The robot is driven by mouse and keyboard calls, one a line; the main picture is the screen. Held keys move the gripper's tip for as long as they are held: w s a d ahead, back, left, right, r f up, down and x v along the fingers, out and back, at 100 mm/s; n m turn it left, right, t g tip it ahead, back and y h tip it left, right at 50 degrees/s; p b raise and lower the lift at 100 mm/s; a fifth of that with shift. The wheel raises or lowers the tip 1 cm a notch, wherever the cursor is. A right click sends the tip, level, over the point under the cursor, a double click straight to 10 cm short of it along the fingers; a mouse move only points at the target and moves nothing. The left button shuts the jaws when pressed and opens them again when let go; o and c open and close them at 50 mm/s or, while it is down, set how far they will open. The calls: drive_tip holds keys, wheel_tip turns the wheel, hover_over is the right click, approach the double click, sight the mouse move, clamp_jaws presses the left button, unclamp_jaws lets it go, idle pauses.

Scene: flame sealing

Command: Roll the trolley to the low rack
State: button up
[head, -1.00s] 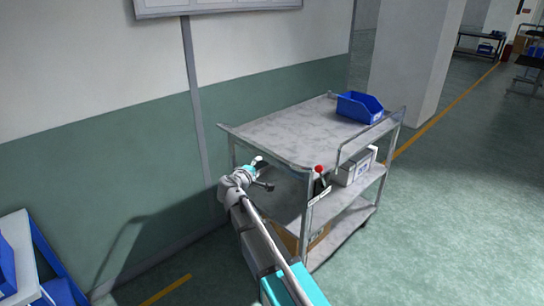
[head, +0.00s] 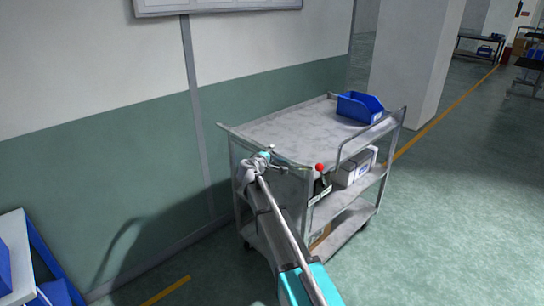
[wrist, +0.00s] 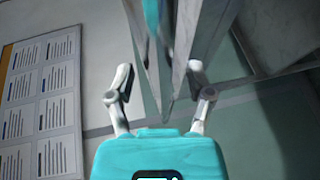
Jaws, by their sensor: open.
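The grey trolley (head: 290,137) stands beside the wall, with three shelves and rails at its ends. A red-knobbed lever (head: 320,168) with a white label sits at its near right corner post. My gripper (head: 279,160) is open at the trolley's near end, close to the top shelf's edge and left of the red knob. In the wrist view my two fingers (wrist: 163,84) are spread, with grey trolley parts (wrist: 180,50) showing between and beyond them. I cannot tell whether they touch. I cannot tell which thing in view is the low rack.
A blue bin (head: 360,106) sits on the trolley's top, and grey boxes (head: 355,168) on its middle shelf. A blue-framed stand (head: 45,250) is at the lower left. A pillar (head: 408,65) stands behind. Floor to the right is open, with a dark table (head: 482,42) far back.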

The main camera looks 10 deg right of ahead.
drive_tip(key=shift+w+d+f, duration=0.1)
drive_tip(key=shift+w+d, duration=0.15)
drive_tip(key=shift+w, duration=0.25)
clamp_jaws()
